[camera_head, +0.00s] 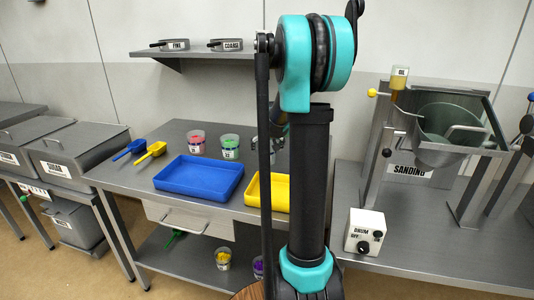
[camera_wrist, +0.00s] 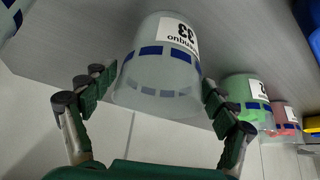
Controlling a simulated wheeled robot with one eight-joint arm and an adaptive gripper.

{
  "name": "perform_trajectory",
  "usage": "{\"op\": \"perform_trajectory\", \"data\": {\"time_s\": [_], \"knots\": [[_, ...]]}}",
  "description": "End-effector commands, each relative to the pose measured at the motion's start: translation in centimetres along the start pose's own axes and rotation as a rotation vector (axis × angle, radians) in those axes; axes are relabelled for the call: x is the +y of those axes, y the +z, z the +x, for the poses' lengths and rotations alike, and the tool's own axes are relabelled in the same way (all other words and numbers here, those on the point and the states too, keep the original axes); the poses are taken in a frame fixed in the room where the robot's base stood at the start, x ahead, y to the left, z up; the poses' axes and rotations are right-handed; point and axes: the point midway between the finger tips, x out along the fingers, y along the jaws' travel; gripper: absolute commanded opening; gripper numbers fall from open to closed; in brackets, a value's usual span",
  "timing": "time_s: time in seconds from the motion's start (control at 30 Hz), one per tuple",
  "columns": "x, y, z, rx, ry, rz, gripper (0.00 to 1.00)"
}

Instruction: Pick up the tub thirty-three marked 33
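Tub thirty-three (camera_wrist: 150,65) is a frosted, see-through tub with blue dashes round it and a white label reading 33, upside down in the wrist view. No coloured contents show in it. My gripper (camera_wrist: 157,92) is open, with its dark green fingers spread to either side of the tub near its rim. I cannot tell whether the finger pads touch it. In the head view my arm hides this tub and most of my gripper.
A green-filled tub (camera_wrist: 247,100) and a red-filled tub (camera_wrist: 285,118) stand in a row beside it. On the bench are a blue tray (camera_head: 200,178), a yellow tray (camera_head: 252,190) and two scoops (camera_head: 150,153). A shelf (camera_head: 195,53) hangs above the bench.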

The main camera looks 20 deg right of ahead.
Motion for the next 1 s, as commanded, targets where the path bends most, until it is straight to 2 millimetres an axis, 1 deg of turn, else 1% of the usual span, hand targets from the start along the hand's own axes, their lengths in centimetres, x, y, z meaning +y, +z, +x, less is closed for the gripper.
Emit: {"op": "perform_trajectory", "data": {"time_s": [0.03, 0.2, 0.27, 0.53, 0.7, 0.77, 0.87, 1.0], "knots": [[0.0, 0.0, 0.0, 0.000, 0.000, 0.000, 0.74], [0.0, 0.0, 0.0, 0.000, 0.000, 0.000, 0.53], [0.0, 0.0, 0.0, 0.000, 0.000, 0.000, 0.46], [0.0, -0.1, -0.1, 0.000, 0.000, 0.000, 0.46], [0.0, -0.6, -0.9, 0.000, 0.000, 0.000, 0.46], [0.0, -0.9, -1.5, 0.000, 0.000, 0.000, 0.46], [0.0, -1.8, -2.9, 0.000, 0.000, 0.000, 0.46], [0.0, -3.8, -6.0, 0.000, 0.000, 0.000, 0.46]]}}
